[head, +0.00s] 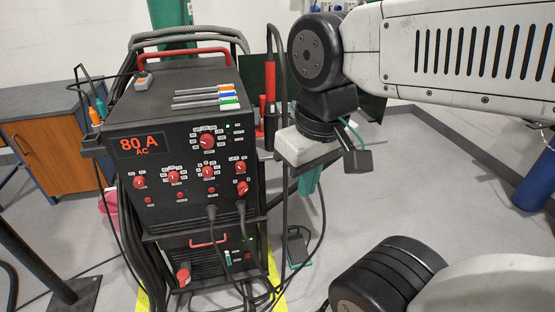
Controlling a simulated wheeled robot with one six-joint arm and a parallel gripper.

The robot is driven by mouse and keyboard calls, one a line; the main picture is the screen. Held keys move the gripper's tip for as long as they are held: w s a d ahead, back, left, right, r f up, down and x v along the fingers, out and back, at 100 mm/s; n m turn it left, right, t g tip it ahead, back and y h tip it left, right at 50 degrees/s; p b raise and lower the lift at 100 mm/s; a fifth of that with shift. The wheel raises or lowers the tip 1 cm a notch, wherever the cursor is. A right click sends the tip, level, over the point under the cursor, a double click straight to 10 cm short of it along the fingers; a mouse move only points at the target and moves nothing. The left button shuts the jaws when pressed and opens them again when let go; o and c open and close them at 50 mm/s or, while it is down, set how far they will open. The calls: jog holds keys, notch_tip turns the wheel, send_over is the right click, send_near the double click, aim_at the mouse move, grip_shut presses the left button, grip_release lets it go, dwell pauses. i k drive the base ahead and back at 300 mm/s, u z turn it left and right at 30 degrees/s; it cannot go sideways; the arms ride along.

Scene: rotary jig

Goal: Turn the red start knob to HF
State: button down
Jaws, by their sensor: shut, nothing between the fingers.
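The black welding machine (190,110) stands at left centre with its front panel facing me. The panel carries several red knobs: a top one (207,141), a left one (139,183), two in the middle row (173,176) (208,171), and two at the right (240,167) (242,188). Their labels are too small to read, so I cannot tell which is the start knob or where it points. My gripper (308,186) hangs right of the machine, apart from the panel. Its teal fingers look shut and empty, partly hidden by the pale gripper body above.
Dark cables plug into the panel's lower right and hang in front. A lower unit (208,265) with a red handle sits beneath. A red torch (269,80) stands right of the machine. A desk (45,100) is at left. The floor at right is mostly open.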

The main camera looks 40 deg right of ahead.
aim_at(240, 168)
jog(key=z, duration=2.35)
jog(key=i, duration=1)
jog(key=u, duration=2.3)
